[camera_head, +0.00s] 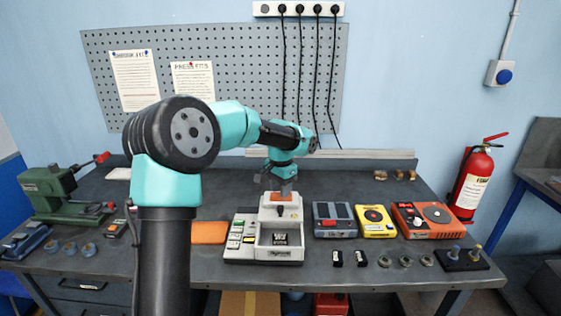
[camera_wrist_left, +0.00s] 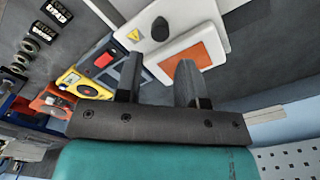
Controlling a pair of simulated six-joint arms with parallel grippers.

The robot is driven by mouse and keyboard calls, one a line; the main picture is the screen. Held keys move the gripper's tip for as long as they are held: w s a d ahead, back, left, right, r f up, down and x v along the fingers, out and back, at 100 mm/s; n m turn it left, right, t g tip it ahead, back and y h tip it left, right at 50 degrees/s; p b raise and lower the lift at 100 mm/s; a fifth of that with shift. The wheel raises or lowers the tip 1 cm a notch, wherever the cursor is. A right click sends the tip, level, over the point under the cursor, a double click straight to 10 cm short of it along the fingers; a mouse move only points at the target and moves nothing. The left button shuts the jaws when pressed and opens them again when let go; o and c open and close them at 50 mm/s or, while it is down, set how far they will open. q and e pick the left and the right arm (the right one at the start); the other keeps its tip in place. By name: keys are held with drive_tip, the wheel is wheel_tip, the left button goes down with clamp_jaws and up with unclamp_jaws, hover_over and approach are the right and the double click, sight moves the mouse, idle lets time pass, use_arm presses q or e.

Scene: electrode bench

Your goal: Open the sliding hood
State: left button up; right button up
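The white bench device (camera_head: 262,252) stands at the middle front of the bench. Its white hood (camera_head: 268,212) carries a dark knob (camera_head: 280,210) and sits above a recessed front bay. An orange patch (camera_head: 284,197) lies on top, behind the knob. In the left wrist view the white hood (camera_wrist_left: 185,18) shows a black knob (camera_wrist_left: 160,29), a yellow warning triangle and a panel with an orange patch (camera_wrist_left: 190,58). My left gripper (camera_wrist_left: 158,78) is open and empty, its fingers apart near that panel. In the head view my left gripper (camera_head: 275,184) is just above the device's back. My right gripper is out of view.
An orange pad (camera_head: 209,233) lies left of the device. A grey box (camera_head: 334,220), a yellow meter (camera_head: 375,221) and an orange unit (camera_head: 425,220) stand to its right. Two small black blocks lie in front. The bench behind these is mostly clear.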

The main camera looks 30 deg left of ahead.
use_arm(q)
wheel_tip(320, 180, up, 10)
idle(0.4)
idle(0.3)
